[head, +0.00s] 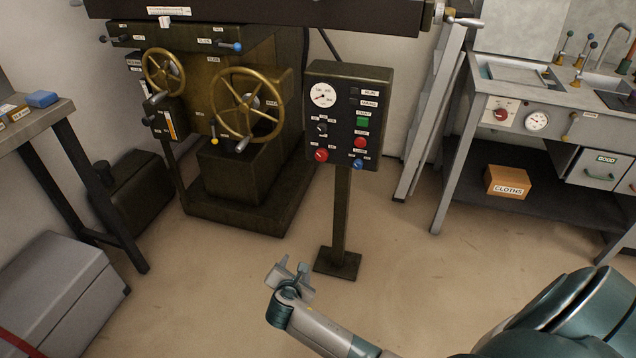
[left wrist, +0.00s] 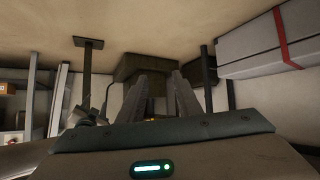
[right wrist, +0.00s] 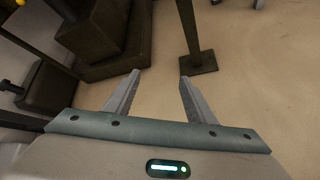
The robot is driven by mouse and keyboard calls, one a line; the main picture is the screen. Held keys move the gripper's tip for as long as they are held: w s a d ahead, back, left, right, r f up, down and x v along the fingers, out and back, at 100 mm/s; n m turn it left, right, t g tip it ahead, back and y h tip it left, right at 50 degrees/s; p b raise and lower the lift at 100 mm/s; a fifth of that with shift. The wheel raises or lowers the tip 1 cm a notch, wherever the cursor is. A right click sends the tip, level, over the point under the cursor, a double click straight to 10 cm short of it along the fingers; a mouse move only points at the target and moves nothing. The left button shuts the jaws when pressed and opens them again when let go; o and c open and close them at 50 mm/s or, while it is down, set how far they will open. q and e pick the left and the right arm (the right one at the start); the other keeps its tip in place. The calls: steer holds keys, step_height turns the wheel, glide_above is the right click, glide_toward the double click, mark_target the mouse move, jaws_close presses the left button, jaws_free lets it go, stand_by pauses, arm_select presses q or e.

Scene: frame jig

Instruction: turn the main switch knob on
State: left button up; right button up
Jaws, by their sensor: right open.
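The control panel (head: 349,115) is a dark box on a post with a square foot. It carries a white gauge (head: 323,95), a black knob (head: 322,129), a red knob (head: 321,156), a green button (head: 363,121), a red button (head: 360,142) and a blue knob (head: 357,163). The labels are too small to tell surely which is the main switch. My right gripper (head: 290,272) is open and empty, low in front of the panel's foot, well below the knobs. It also shows in the right wrist view (right wrist: 159,76). My left gripper (left wrist: 160,77) is open and empty, outside the head view.
A dark machine with brass handwheels (head: 247,105) stands left of the panel. A grey bench (head: 520,98) with a cloths box (head: 508,181) is at right. A grey chest (head: 58,290) and table (head: 35,120) are at left. Floor before the panel is clear.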

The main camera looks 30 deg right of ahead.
mark_target(321, 157)
arm_select(q)
step_height(321, 157, up, 12)
steer(key=d+t+h+b, duration=0.1)
steer(key=d+t+b, duration=0.1)
steer(key=b, duration=0.4)
steer(key=shift+s+f+t+h, duration=0.15)
steer(key=shift+s+t+h, duration=0.1)
steer(key=shift+t+h, duration=0.15)
arm_select(e)
steer(key=w+d+r+n+h, duration=0.1)
steer(key=w+r+h, duration=0.1)
steer(key=r, duration=0.5)
steer(key=w+d+r+n+h, duration=0.2)
steer(key=r+h, duration=0.1)
steer(key=r, duration=0.4)
steer(key=w+d+r+n+t+h, duration=0.1)
steer(key=w+d+r+n+h, duration=0.1)
steer(key=r, duration=0.5)
steer(key=shift+w+h, duration=0.25)
steer(key=shift+h, duration=0.25)
